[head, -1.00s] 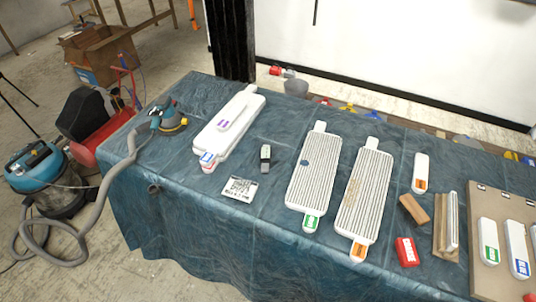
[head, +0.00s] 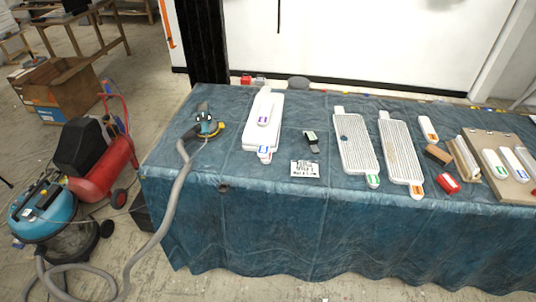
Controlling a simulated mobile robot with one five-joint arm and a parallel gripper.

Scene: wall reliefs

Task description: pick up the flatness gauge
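A small black and grey device (head: 311,141), which looks like the flatness gauge, lies on the blue cloth-covered table (head: 330,235) in the head view. It lies apart from other things, between a stack of white blocks (head: 262,136) on its left and a ribbed white panel (head: 354,146) on its right. A printed white card (head: 305,169) lies just in front of it. It is too small to read any detail on it. My gripper is not in view.
A sander (head: 207,125) with a grey hose is at the table's left end. A blue vacuum (head: 45,215) and red compressor (head: 103,161) stand on the floor at left.

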